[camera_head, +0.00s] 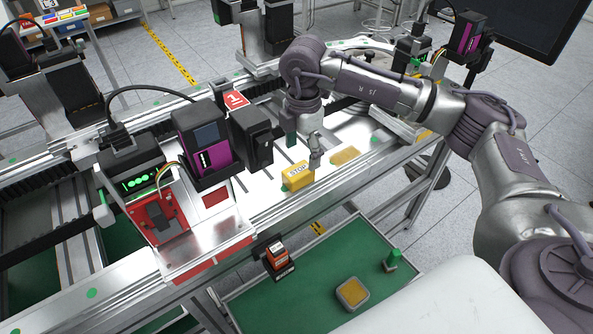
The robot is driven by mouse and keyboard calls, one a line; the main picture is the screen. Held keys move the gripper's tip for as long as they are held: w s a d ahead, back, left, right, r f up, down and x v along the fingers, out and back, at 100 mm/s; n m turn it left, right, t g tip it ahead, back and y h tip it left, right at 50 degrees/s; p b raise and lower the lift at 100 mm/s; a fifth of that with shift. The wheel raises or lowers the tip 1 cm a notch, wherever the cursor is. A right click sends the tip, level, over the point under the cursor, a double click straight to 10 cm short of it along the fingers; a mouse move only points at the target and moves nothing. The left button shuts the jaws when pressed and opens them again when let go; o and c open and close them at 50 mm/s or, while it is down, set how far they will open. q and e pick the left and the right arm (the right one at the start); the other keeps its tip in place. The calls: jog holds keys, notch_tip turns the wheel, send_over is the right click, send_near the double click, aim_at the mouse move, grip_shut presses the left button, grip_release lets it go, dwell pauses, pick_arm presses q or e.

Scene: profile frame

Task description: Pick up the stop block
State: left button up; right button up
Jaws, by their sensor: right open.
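The stop block (297,177) is a small yellow block with a white top label reading STOP. It rests on the metal profile frame near the middle of the camera_head view. My right gripper (314,156) reaches in from the right and points down just behind and to the right of the block. Its jaws are open, with grey fingers close to the block's far right edge; I cannot tell whether they touch it. My left gripper is not in view.
A flat yellow piece (345,156) lies right of the block. Below, a green table (312,290) holds a yellow-topped grey piece (352,294) and a green-capped cylinder (392,260).

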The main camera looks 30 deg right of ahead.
aim_at(298, 170)
jog(key=shift+w+a+f+p, duration=0.1)
jog(key=shift+a+f+p, duration=0.1)
jog(key=shift+f, duration=0.3)
jog(key=shift+w+a+f+p, duration=0.1)
jog(key=shift+a+f+p, duration=0.05)
jog(key=shift+f, duration=0.35)
notch_tip(298, 170, down, 4)
jog(key=shift+r+p, duration=0.15)
jog(key=shift+p, duration=0.65)
jog(key=shift+f, duration=0.55)
jog(key=shift+c, duration=1)
jog(key=shift+w, duration=0.1)
jog(key=c, duration=1.2)
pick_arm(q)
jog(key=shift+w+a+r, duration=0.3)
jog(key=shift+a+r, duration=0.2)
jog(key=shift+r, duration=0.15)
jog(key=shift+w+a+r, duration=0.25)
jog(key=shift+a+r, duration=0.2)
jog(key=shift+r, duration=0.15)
pick_arm(e)
jog(key=shift+r, duration=0.15)
